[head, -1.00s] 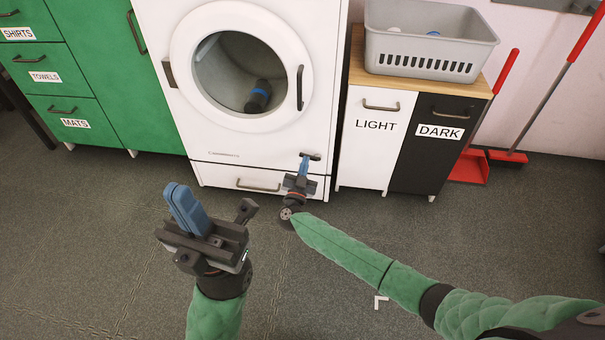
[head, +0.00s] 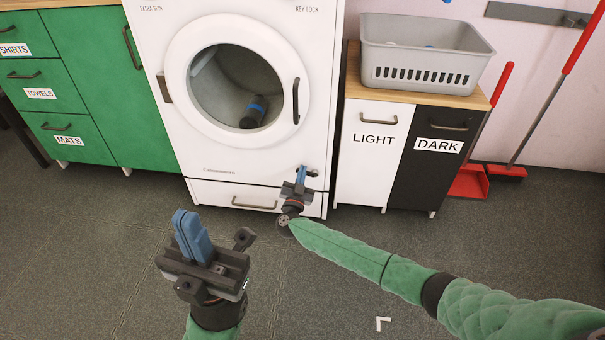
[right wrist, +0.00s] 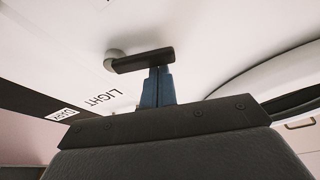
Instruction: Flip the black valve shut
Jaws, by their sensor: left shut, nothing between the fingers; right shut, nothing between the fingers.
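The black valve (head: 313,173) is on the lower right front of the white washing machine (head: 200,150). In the right wrist view its dark lever (right wrist: 145,60) lies roughly crosswise, with a grey round fitting (right wrist: 112,60) at its left end. My right gripper (head: 301,175) is shut and empty at the valve. Its blue fingertips (right wrist: 156,82) reach the lever's lower edge in the wrist view; I cannot tell whether they touch. My left gripper (head: 181,218) is shut and empty, raised over the floor in front of the machine.
A bottom drawer with a handle (head: 254,206) is below the valve. The round door (head: 180,75) shows a dark and blue item (head: 254,112) inside. LIGHT and DARK cabinets (head: 372,150) with a grey basket (head: 420,60) stand right. Green drawers (head: 90,100) stand left.

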